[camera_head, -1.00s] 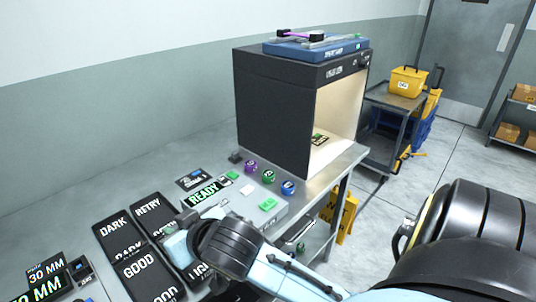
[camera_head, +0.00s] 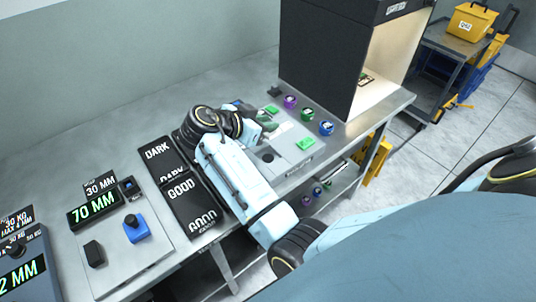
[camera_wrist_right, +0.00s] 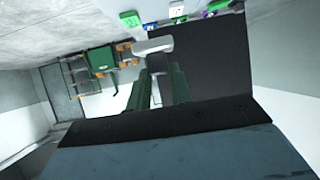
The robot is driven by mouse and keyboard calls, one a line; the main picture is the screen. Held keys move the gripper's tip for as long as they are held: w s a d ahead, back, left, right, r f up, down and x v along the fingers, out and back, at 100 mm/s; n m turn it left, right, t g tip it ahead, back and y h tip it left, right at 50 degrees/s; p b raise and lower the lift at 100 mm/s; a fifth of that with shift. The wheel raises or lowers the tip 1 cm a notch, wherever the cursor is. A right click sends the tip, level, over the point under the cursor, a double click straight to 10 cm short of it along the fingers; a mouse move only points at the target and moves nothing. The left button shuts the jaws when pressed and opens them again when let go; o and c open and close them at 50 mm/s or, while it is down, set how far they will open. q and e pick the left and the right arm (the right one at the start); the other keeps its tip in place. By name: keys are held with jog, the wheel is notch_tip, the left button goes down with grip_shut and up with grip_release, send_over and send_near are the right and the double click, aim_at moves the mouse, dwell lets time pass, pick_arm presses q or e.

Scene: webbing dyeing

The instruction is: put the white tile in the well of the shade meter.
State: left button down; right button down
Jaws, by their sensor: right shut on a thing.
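The shade meter (camera_head: 288,160) is a low grey box on the bench in the head view, with green buttons and a dark round well (camera_head: 268,157) in its top. My right gripper (camera_head: 268,124) is over its far part, beyond the well. In the right wrist view its green fingers (camera_wrist_right: 162,86) are shut on a pale, flat piece (camera_wrist_right: 153,46), which looks like the white tile. In the head view the gripper largely hides the tile, and I cannot tell whether it touches the meter. My left gripper is not in view.
Black trays marked DARK (camera_head: 157,152) and GOOD (camera_head: 183,188) lie left of the meter. Purple, green and blue round pieces (camera_head: 307,115) stand behind it, before a dark light booth (camera_head: 325,60). A 70 MM device (camera_head: 95,208) stands at the left front.

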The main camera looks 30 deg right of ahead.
jog(key=shift+m+g, duration=0.3)
jog(key=shift+g, duration=0.1)
jog(key=f, duration=0.5)
jog(key=shift+s+a, duration=0.1)
jog(key=shift+a, duration=0.15)
jog(key=shift+f, duration=2.3)
jog(key=c, duration=1.3)
grip_release()
jog(key=shift+o, duration=0.2)
